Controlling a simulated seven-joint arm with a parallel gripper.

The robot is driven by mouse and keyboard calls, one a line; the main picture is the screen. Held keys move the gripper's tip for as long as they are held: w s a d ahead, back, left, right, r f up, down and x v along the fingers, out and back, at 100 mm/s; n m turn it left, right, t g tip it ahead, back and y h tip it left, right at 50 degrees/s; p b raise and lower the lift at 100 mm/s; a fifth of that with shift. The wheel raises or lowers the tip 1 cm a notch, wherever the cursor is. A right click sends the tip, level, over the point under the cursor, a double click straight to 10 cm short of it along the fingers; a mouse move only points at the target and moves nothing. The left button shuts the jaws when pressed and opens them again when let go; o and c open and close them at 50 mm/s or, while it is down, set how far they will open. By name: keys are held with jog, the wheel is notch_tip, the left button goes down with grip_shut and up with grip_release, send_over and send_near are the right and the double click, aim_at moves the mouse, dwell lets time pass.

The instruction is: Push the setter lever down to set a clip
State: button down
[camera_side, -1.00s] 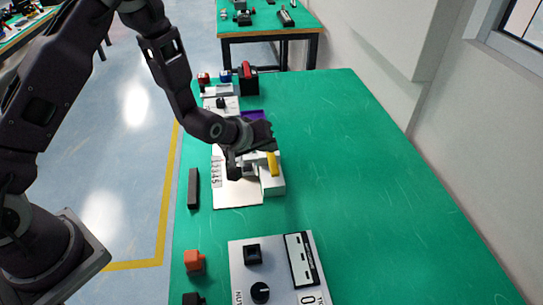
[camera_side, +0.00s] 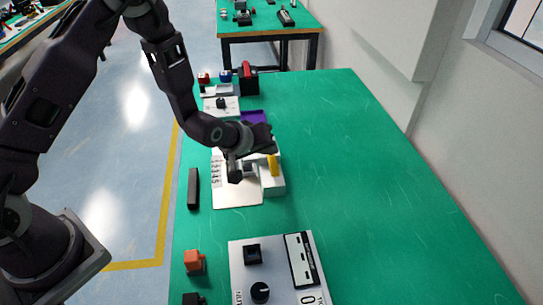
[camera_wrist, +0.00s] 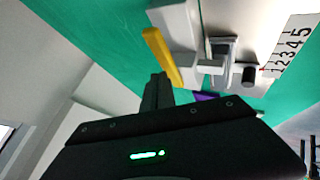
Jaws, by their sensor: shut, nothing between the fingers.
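The setter (camera_side: 272,187) is a white block on a white base plate, with a yellow lever (camera_side: 273,166) standing up on it. The yellow lever also shows in the wrist view (camera_wrist: 161,56), tilted beside the white body (camera_wrist: 176,22). My gripper (camera_wrist: 158,88) is shut and empty, its fingertips just by the lower end of the lever in that picture. I cannot tell whether they touch it. In the side view my gripper (camera_side: 264,148) is over the setter, just behind the lever, and hides part of the block. No clip can be made out.
The plate carries a number scale (camera_side: 216,170). A purple piece (camera_side: 252,117) lies behind the setter. A dark bar (camera_side: 193,188) lies to the left. The green table is clear to the right.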

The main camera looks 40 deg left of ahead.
aim_at(269, 159)
jog(key=shift+f, duration=0.85)
dwell(0.7)
jog(key=shift+r, duration=1.25)
jog(key=shift+r, duration=2.5)
jog(key=s+a+r+m, duration=0.1)
jog(key=s+r+m, duration=0.2)
jog(key=s+r, duration=0.5)
jog(key=s+a+r+m+g, duration=0.1)
jog(key=s+r, duration=0.2)
jog(key=s, duration=0.5)
jog(key=s+a+r+m+g, duration=0.1)
jog(key=s+a+r+m, duration=0.1)
jog(key=s, duration=0.7)
jog(key=s+a+r+m+g, duration=0.1)
jog(key=s+r, duration=0.3)
jog(key=s, duration=0.4)
jog(key=shift+s+a+r+m+g, duration=0.3)
jog(key=shift+a+r+m, duration=0.15)
jog(key=shift+m, duration=0.25)
